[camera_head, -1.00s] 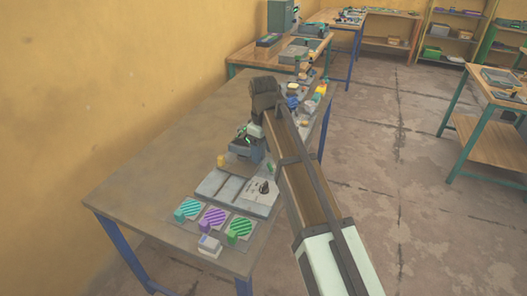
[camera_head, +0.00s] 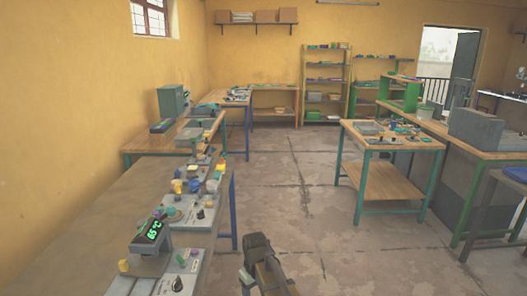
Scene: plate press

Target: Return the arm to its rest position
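My arm (camera_head: 270,276) shows only in part at the bottom middle of the head view. Its dark end, with my gripper (camera_head: 257,242), is raised over the floor, to the right of the near workbench (camera_head: 62,262) and apart from it. The fingers cannot be made out, so I cannot tell if it is open or holds anything. On the near workbench a device with a green display reading about 65 °C (camera_head: 152,234) stands at the lower left.
Knobs and small yellow and blue parts (camera_head: 194,186) line the right side of the near workbench. A wooden table with teal legs (camera_head: 393,178) stands to the right. Shelves (camera_head: 326,84) stand at the back. The floor (camera_head: 300,195) between the benches is clear.

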